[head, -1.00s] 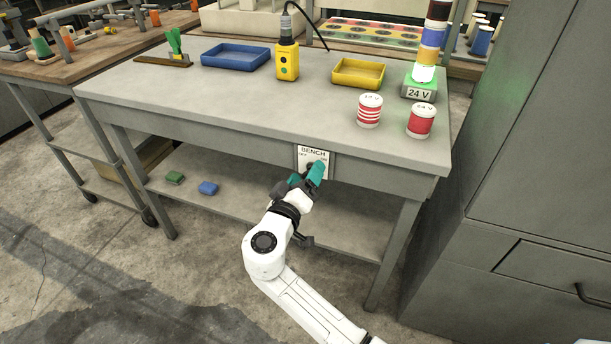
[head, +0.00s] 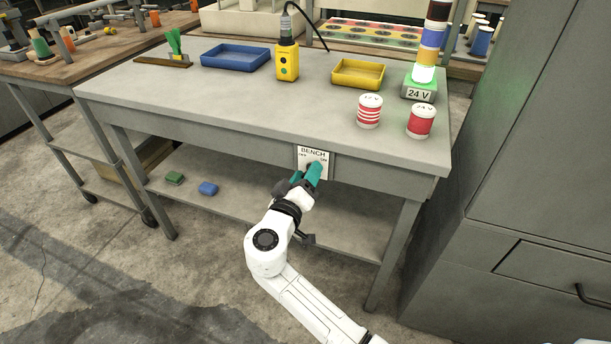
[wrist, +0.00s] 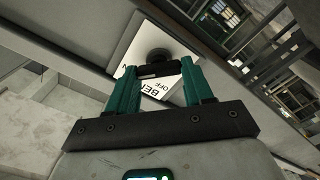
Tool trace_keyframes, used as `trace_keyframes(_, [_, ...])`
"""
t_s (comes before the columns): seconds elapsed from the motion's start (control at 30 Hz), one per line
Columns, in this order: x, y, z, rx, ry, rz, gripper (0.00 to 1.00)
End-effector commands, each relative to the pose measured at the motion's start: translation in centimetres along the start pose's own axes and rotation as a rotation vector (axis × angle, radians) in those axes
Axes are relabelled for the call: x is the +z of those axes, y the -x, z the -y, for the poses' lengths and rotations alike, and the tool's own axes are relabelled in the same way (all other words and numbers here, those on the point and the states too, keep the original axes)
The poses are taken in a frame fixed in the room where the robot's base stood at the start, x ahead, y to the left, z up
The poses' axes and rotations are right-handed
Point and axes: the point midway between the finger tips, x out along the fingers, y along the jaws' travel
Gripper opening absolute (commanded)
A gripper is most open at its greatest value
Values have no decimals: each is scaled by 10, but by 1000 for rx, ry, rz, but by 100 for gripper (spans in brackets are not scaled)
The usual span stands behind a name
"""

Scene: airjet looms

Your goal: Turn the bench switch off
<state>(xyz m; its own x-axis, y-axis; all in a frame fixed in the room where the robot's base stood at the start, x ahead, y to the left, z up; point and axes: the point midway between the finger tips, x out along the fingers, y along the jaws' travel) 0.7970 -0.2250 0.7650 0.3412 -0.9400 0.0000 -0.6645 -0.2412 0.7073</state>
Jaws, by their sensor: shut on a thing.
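The bench switch is a white plate (head: 313,153) labelled BENCH on the front edge of the grey workbench (head: 240,110). My gripper (head: 308,171) is at the plate, with its teal fingers covering much of the knob in the head view. In the wrist view, the black knob (wrist: 158,56) shows between the fingertips of my gripper (wrist: 158,72), and the jaws are shut on its bar-shaped handle. The plate (wrist: 133,52) appears tilted there, with OFF legible beside the knob. The knob's exact pointing direction is unclear.
On the bench stand a blue tray (head: 236,57), a yellow tray (head: 359,73), a yellow control box (head: 287,62), two red-and-white spools, and a lit stack of coloured rings on a 24 V base (head: 418,89). A grey cabinet (head: 530,140) stands at the right.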

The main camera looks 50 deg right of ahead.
Motion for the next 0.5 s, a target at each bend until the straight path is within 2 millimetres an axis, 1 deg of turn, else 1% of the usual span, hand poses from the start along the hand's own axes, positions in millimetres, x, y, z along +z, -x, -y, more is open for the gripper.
trace_keyframes(0.27, [0, 1, 1, -2, 37, -1, 21])
trace_keyframes(0.5, [-1, 1, 1, -2, 170, -1, 21])
